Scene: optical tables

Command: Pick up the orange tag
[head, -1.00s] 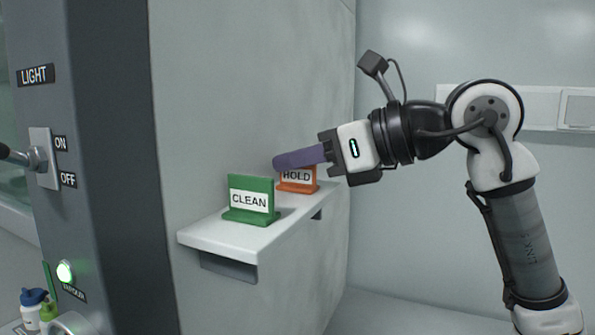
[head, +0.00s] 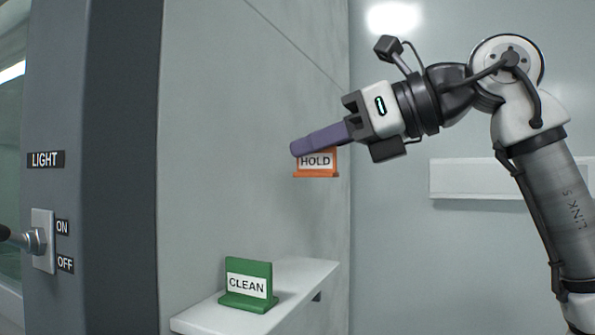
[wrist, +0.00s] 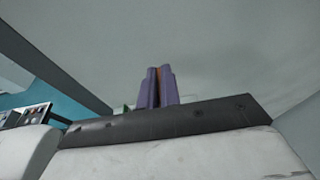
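The orange tag (head: 316,172) with a white label reading HOLD is in the air in the head view, well above the shelf. My gripper (head: 300,147) has purple fingers that are shut on the tag's upper part, hiding its top edge. The tag hangs upright below the fingertips. In the wrist view the purple fingers (wrist: 157,88) stand close together, with a thin strip of the orange tag (wrist: 160,74) between them.
A green tag (head: 247,285) reading CLEAN stands on the white shelf (head: 200,320) fixed to the grey wall. The rest of the shelf is bare. A light switch (head: 42,240) is on the dark panel at the left. A white wall box (head: 475,179) is behind my arm.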

